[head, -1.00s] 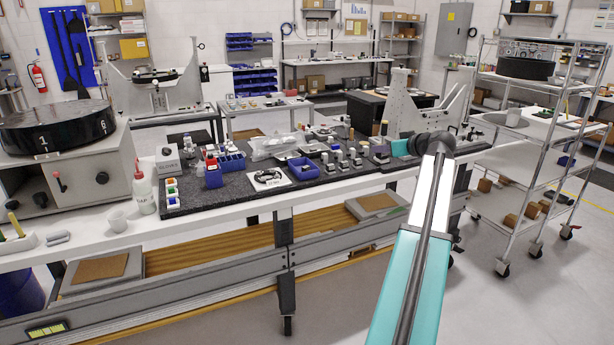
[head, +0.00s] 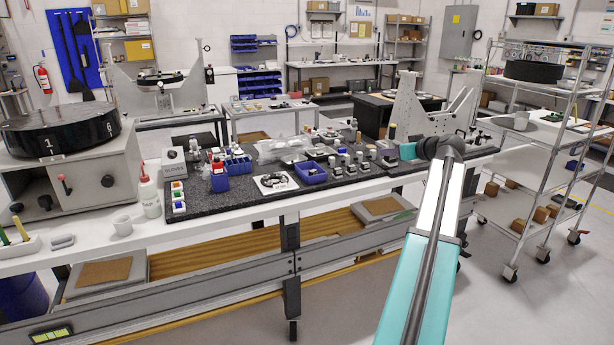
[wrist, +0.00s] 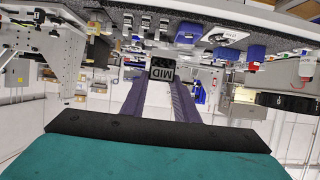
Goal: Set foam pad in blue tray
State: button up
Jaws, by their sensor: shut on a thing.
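My gripper (wrist: 159,80) shows in the wrist view as two purple fingers reaching out from a black and teal body. Between the fingertips is a small dark block with the letters MID, which I take for the foam pad (wrist: 162,69). In the head view the teal end of my gripper (head: 407,151) points left over the right part of the bench. A blue container that may be this tray (wrist: 190,29) shows upside down in the wrist view.
Several small fixtures (head: 345,160) stand between the blue tray and my gripper. A white paper with a black ring (head: 272,184) lies left of the tray. A taller blue bin (head: 219,182) stands farther left. A grey bracket (head: 409,112) rises behind my gripper.

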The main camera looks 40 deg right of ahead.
aim_at(307, 173)
jog(key=z, duration=0.25)
jog(key=i, duration=1.6)
jog(key=u, duration=0.2)
